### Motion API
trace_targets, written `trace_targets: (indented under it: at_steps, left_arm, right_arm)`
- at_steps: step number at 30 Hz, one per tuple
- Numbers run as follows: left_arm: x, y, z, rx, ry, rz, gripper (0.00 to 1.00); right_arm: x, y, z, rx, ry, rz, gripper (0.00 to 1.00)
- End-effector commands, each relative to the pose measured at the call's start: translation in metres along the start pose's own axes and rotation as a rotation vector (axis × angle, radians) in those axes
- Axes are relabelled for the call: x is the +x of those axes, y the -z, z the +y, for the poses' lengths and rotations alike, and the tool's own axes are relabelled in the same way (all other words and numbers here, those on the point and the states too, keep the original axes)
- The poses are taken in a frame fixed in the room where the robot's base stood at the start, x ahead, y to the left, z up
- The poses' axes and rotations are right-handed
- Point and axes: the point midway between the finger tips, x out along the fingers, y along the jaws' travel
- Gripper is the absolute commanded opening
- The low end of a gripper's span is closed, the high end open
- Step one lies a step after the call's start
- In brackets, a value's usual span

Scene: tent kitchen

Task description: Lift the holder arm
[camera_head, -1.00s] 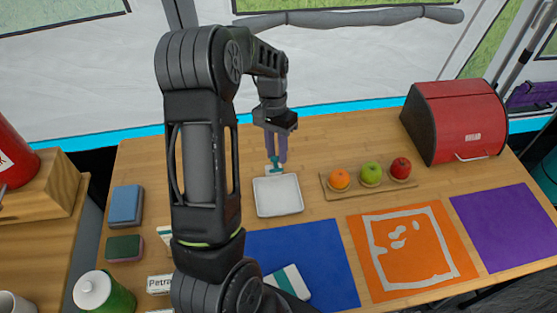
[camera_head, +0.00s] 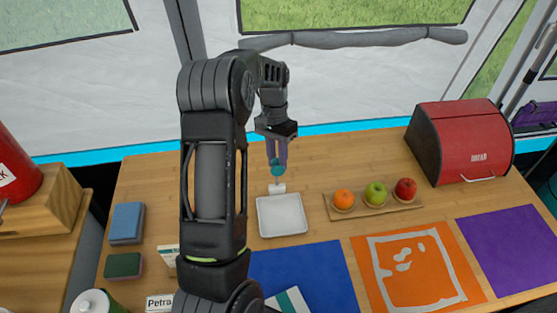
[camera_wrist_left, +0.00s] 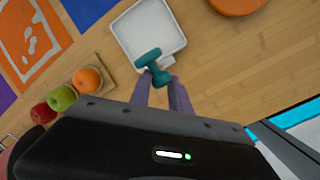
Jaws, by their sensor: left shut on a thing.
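The holder is a square white tray (camera_head: 282,214) on the wooden table, with a small white block at its back edge. The teal holder arm (camera_head: 277,170) stands up above that block, just behind the tray. In the left wrist view the arm (camera_wrist_left: 152,67) looks like a small dumbbell, seen over the tray (camera_wrist_left: 146,32). My left gripper (camera_head: 277,160) points down, its purple fingers shut on the teal arm. The fingers (camera_wrist_left: 161,82) hide part of it. I cannot tell how the arm joins the block. My right gripper is in neither view.
A wooden board (camera_head: 374,209) with an orange, a green apple and a red apple lies right of the tray. A red bread box (camera_head: 465,145) stands at the back right. Blue (camera_head: 318,270), orange (camera_head: 445,256) and purple (camera_head: 505,240) mats lie in front. Sponges (camera_head: 127,223) are at the left.

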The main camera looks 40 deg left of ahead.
Motion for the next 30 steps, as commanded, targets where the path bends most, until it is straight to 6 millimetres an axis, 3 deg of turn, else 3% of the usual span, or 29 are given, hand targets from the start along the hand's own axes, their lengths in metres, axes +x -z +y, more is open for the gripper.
trace_targets:
  at_steps: [1, 6, 7, 15, 30]
  left_arm:
    - [0.0029, -0.0054, -0.0091, -0.011, 0.011, -0.011, 0.0]
    - [0.003, -0.0057, -0.009, -0.012, 0.011, -0.011, 0.0]
    - [0.003, -0.0057, -0.009, -0.012, 0.011, -0.011, 0.24]
    - [0.0023, -0.0054, -0.0073, -0.009, 0.009, -0.012, 0.46]
    - [0.0005, -0.0027, -0.0038, -0.004, 0.006, -0.006, 0.47]
  right_arm:
    - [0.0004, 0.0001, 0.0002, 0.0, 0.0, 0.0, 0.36]
    - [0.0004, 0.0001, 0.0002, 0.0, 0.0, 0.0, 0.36]
    - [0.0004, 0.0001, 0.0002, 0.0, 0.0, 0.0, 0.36]
    - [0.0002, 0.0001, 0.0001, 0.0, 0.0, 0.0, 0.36]
    - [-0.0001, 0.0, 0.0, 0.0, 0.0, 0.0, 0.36]
